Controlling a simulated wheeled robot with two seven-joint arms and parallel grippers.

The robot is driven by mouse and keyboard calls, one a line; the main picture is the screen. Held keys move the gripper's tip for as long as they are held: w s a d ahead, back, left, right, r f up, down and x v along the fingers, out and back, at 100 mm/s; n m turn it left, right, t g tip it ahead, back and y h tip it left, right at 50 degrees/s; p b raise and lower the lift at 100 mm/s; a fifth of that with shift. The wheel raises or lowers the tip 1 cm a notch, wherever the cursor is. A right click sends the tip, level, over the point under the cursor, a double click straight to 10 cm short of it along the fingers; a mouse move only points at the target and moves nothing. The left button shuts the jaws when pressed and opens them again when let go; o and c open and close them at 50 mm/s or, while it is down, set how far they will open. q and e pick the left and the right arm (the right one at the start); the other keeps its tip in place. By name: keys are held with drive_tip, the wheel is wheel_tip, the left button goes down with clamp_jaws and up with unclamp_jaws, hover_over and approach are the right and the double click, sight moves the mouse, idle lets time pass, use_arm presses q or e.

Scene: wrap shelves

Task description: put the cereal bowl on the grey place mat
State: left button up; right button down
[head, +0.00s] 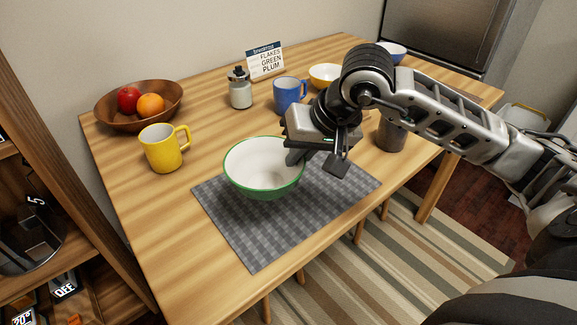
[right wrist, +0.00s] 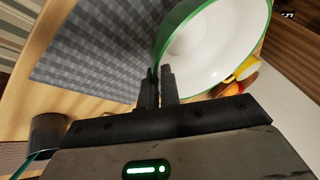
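The cereal bowl (head: 262,170) is white inside with a green rim and green outside. It is upright over the back left part of the grey checked place mat (head: 262,240). I cannot tell whether its base touches the mat or is slightly above it. My right gripper (head: 295,156) is at the bowl's right side. In the right wrist view, my right gripper (right wrist: 158,85) has its fingers close together on either side of the rim of the bowl (right wrist: 205,45). The mat (right wrist: 100,50) lies beside the bowl there. My left gripper is not in view.
A yellow mug (head: 162,150), wooden fruit bowl (head: 110,112), jar (head: 240,92), menu card (head: 264,62), blue mug (head: 289,95) and yellow bowl (head: 324,75) stand behind. A dark cup (head: 391,136) is right of the mat; a blue bowl (head: 394,52) is farther back. The front left table is clear.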

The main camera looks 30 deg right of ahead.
sight(266, 173)
drive_tip(key=x, duration=0.3)
drive_tip(key=shift+w, duration=0.3)
drive_tip(key=f, duration=0.3)
drive_tip(key=shift+w+f, duration=0.2)
drive_tip(key=shift+f, duration=0.2)
drive_tip(key=c, duration=1.6)
unclamp_jaws()
drive_tip(key=shift+r, duration=0.1)
